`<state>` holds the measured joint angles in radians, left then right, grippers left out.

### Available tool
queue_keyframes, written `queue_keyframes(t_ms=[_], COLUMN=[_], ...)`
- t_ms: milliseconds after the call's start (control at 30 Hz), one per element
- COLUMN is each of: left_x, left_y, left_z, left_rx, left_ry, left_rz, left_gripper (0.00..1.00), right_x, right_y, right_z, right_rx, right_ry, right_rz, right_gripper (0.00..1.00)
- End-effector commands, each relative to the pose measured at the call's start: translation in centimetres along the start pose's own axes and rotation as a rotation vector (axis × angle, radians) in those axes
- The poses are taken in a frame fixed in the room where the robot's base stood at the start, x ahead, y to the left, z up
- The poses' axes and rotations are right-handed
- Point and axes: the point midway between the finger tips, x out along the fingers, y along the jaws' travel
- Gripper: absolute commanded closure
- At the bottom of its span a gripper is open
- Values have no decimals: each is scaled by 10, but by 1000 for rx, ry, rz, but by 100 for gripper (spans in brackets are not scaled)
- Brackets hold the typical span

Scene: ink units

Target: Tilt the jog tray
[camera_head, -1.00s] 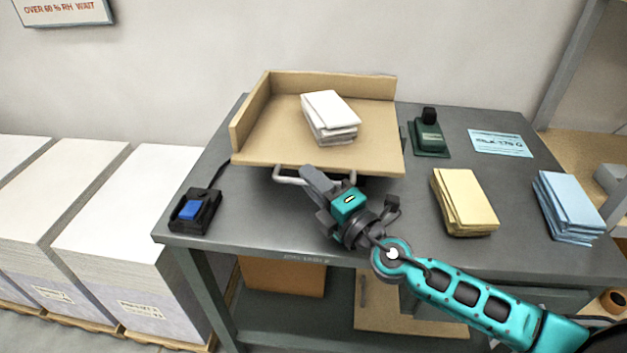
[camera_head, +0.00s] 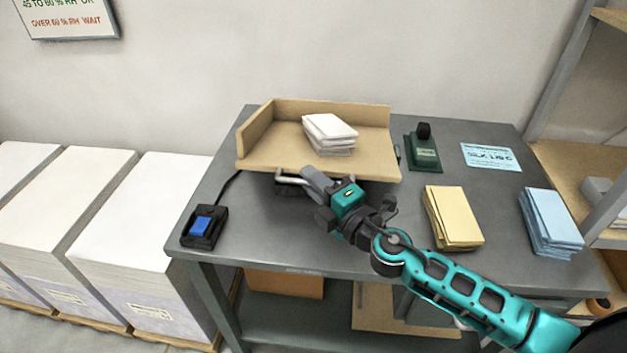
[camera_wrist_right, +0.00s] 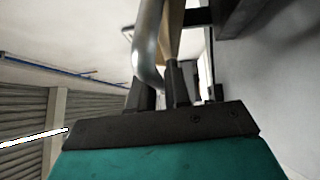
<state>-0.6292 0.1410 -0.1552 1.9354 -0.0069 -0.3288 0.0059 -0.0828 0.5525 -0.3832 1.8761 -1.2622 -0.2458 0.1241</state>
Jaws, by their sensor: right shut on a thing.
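The jog tray (camera_head: 290,158) is a tan board with low walls at its back and left. It sits on the grey table, its front edge raised so that it slopes down towards the back. A white paper stack (camera_head: 330,134) lies on it, its sheets slightly uneven. My right gripper (camera_head: 311,180) is shut on the metal handle (camera_head: 284,181) at the tray's front edge. In the right wrist view the handle bar (camera_wrist_right: 148,45) runs between the fingers (camera_wrist_right: 160,88). My left gripper is not in view.
A black box with a blue button (camera_head: 201,226) stands at the table's front left. A green device (camera_head: 423,150), a yellow stack (camera_head: 453,217), a blue stack (camera_head: 551,222) and a light-blue card (camera_head: 490,157) are on the right. Large white paper piles (camera_head: 140,205) stand left of the table.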

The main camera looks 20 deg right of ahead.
Motion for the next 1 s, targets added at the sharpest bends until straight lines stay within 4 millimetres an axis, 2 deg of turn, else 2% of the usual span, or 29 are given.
queue_keyframes(t_ms=[267,300,500,767,867,1000], left_x=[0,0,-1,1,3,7], left_y=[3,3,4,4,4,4], left_z=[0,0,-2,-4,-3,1], left_rx=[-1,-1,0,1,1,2], left_ry=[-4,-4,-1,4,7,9], left_rz=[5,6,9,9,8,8], left_gripper=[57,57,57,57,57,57], right_x=[2,2,2,0,-7,-26], right_y=[6,6,5,3,1,-1], right_z=[2,2,2,1,1,1], right_rx=[-6,-6,-5,-3,-3,-3], right_ry=[-3,-3,-3,-1,-1,0], right_rz=[12,12,10,6,5,3], right_gripper=[100,82,65,65,65,65])
